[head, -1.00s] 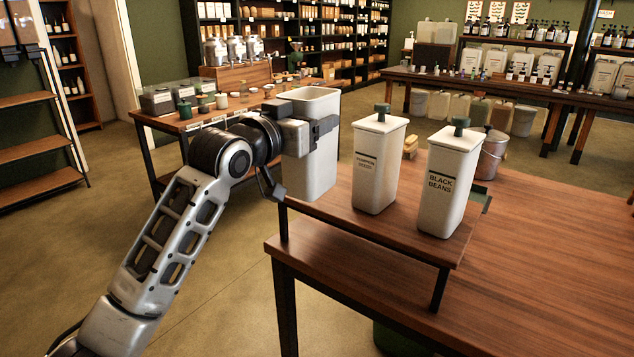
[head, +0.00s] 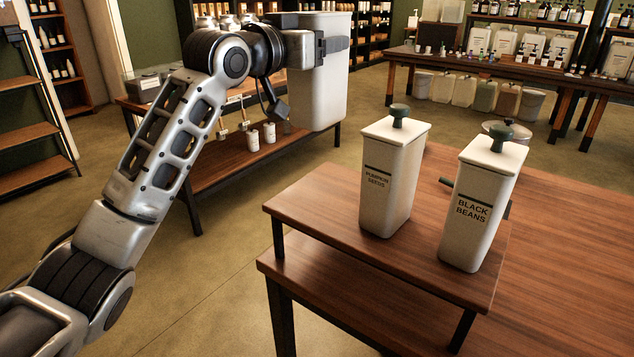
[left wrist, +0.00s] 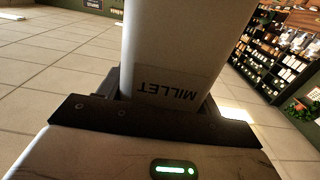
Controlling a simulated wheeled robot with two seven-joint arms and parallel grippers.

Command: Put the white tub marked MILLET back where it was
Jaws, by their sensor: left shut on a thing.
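The white tub marked MILLET (head: 322,98) is held up in the air, roughly upright, beyond the left end of the small raised wooden shelf (head: 315,215). My left gripper (head: 328,48) is shut on the tub near its top. In the left wrist view the MILLET label (left wrist: 167,90) reads upside down on the tub, just past the gripper (left wrist: 150,115). The left end of the raised shelf is bare. White tubs marked PUMPKIN SEEDS (head: 391,180) and BLACK BEANS (head: 480,205), both lidded, stand on that shelf. My right gripper is out of view.
The raised shelf stands on a larger wooden table (head: 570,240). A display table (head: 215,175) with a lower shelf stands behind my left arm. Open floor lies left of the table.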

